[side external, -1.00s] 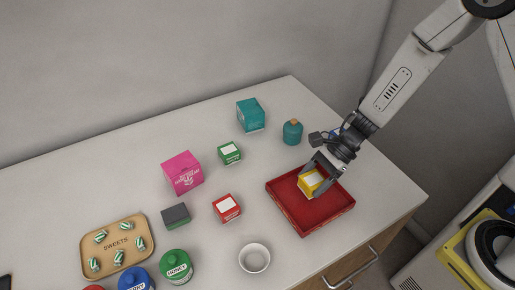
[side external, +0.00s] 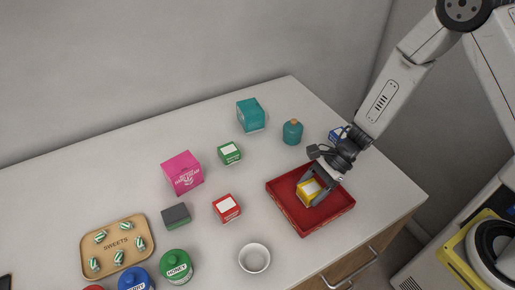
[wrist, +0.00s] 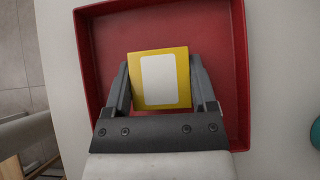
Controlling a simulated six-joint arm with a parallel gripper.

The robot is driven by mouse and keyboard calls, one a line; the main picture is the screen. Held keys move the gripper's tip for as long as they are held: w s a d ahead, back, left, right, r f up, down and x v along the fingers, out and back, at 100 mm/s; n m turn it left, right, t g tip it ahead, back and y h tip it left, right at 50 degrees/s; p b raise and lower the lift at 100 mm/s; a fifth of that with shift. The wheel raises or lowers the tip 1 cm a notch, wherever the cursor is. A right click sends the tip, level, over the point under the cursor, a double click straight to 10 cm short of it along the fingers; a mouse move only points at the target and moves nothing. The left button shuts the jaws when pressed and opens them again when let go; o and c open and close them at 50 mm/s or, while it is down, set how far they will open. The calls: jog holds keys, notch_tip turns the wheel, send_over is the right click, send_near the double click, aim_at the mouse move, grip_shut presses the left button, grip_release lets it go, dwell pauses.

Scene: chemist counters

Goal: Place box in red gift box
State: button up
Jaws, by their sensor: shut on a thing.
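The yellow box (side external: 309,192) with a white label is between the fingers of my gripper (side external: 316,184), inside the outline of the red gift box. In the wrist view my gripper (wrist: 161,95) is shut on the yellow box (wrist: 160,82), one finger on each side. The red gift box (side external: 336,213) is a shallow open tray at the counter's right front. Its red wall also shows around the yellow box in the wrist view (wrist: 84,60). I cannot tell whether the yellow box touches the tray floor.
A red box (side external: 226,208) and a white bowl (side external: 254,258) stand left of the tray. A teal bottle (side external: 292,132) and a blue box (side external: 338,134) are behind it. Green, pink, teal and dark boxes, a sweets tray (side external: 118,244) and jars are farther left.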

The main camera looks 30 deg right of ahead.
jog(key=shift+f, duration=0.1)
jog(key=o, duration=1.2)
jog(key=shift+r, duration=0.2)
jog(key=v, duration=1.2)
jog(key=shift+w, duration=0.1)
